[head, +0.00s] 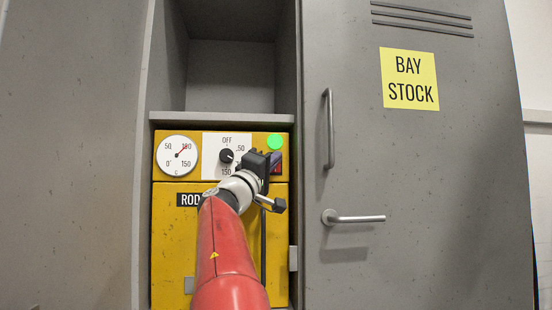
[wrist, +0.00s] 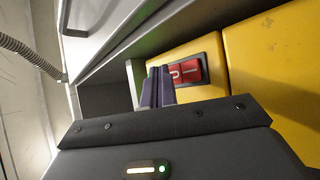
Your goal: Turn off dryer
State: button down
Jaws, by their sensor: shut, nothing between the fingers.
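The dryer is a yellow unit (head: 170,230) in the open bay, its label reading "ROD" before my arm hides the rest. On its panel are a black knob (head: 226,156) on a white plate marked OFF, 50 and 150, and a lit green lamp (head: 275,142). A red rocker switch (wrist: 186,71) in a dark frame shows in the wrist view; in the head view it is mostly behind my gripper (head: 273,158). My gripper's fingers (wrist: 158,86) are shut and empty, close beside the switch. I cannot tell whether they touch it.
A grey locker door with a vertical handle (head: 328,128), a lever (head: 352,217) and a yellow "BAY STOCK" note (head: 409,79) stands at right. An empty shelf (head: 230,80) lies above the dryer.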

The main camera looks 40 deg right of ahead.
jog(key=shift+w+d, duration=0.15)
jog(key=shift+w, duration=0.1)
dwell(0.6)
jog(key=shift+s+a+b, duration=0.45)
jog(key=shift+s+b, duration=0.2)
jog(key=s+b, duration=0.1)
jog(key=s+a+b, duration=0.2)
jog(key=s+b, duration=0.1)
jog(key=shift+s+a+f, duration=0.1)
jog(key=shift+a+f, duration=0.15)
jog(key=shift+f, duration=0.15)
